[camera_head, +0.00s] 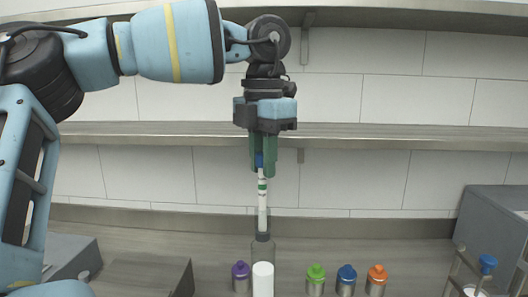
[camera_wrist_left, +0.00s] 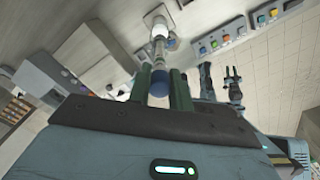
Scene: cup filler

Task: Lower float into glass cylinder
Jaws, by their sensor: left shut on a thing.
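My left gripper (camera_head: 263,168) is shut on the blue top of the float (camera_head: 262,200), a slim white stick with a green band and a dark lower end. The float hangs upright over the glass cylinder (camera_head: 262,253), which is clear and has white contents in its lower part. The float's dark lower end is at the cylinder's mouth; I cannot tell whether it is inside. In the left wrist view the float's blue end (camera_wrist_left: 158,89) sits between the two green fingers. A small dark gripper with green fingers (camera_wrist_left: 232,73), seemingly my right one, shows there too.
Capped bottles stand near the cylinder: purple (camera_head: 241,277) close on its left, green (camera_head: 316,279), blue (camera_head: 346,279) and orange (camera_head: 376,279) on its right. A rack (camera_head: 455,270) and grey box (camera_head: 495,225) are at the right. A shelf (camera_head: 400,137) runs behind my gripper.

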